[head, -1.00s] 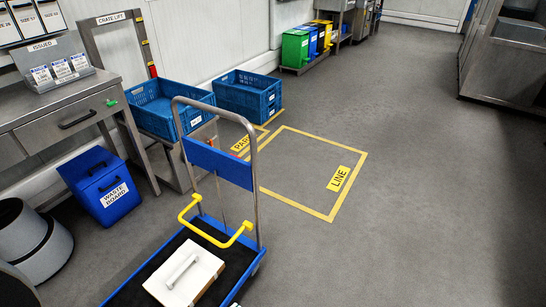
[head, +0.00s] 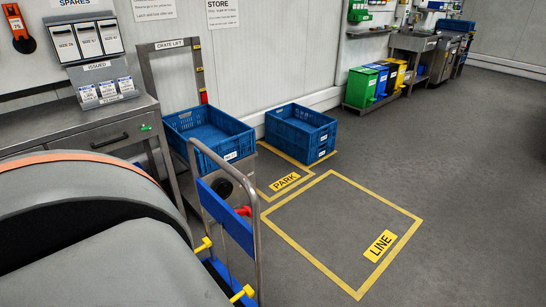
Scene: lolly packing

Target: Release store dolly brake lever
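A push dolly stands at lower centre-left in the head view, with a grey tube handle (head: 258,245) and a blue panel (head: 226,216). Low on it, two pieces of a yellow bar (head: 243,293) show, one at each side of the handle frame. My grey arm link with an orange band fills the lower left and hides most of the dolly's deck. A red part (head: 243,210) shows by the dolly handle; I cannot tell what it belongs to. Neither gripper is in view.
A blue crate (head: 240,141) sits at the crate lift (head: 145,62) behind the dolly. A steel bench (head: 63,119) is at left.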

